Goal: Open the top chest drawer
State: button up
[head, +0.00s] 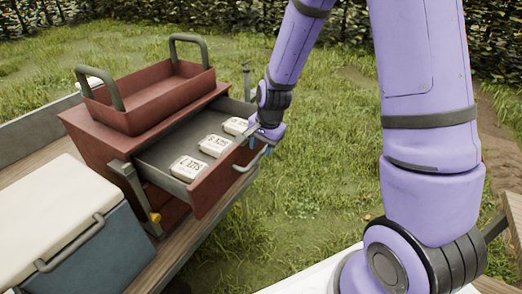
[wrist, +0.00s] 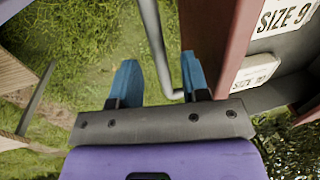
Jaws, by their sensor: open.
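The red chest (head: 95,150) stands on a wooden deck at the left in the head view. Its top drawer (head: 207,202) is pulled well out, with several white labelled boxes (head: 189,169) inside. A grey bar handle (head: 247,165) runs along the drawer's front; it also shows in the wrist view (wrist: 153,35). My gripper (head: 262,143) is at the drawer front, by the far part of the handle. In the wrist view my gripper (wrist: 159,80) has its blue fingers apart, with the handle bar between them. I cannot tell whether a finger touches the bar.
A red open tote (head: 150,103) with two grey hoops sits on the chest. A grey latch bar (head: 130,185) with a yellow knob stands at the chest's near corner. A blue cooler (head: 85,245) with a white lid is in front. Open grass lies to the right.

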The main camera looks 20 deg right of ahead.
notch_tip(320, 180, up, 8)
jog(key=s+d, duration=0.1)
jog(key=shift+s+r, duration=0.2)
dwell(0.5)
jog(key=s+d+r+n+t, duration=0.15)
jog(key=s+r+n, duration=0.45)
jog(key=s+r, duration=0.7)
jog(key=s+d+r+n+t+h, duration=0.1)
jog(key=s+r+n+t, duration=0.1)
jog(key=s+r+n, duration=0.2)
jog(key=s+r, duration=0.3)
jog(key=s, duration=0.4)
jog(key=shift+d+r+n, duration=0.25)
jog(key=shift+r+n, duration=0.05)
jog(key=shift+n, duration=0.1)
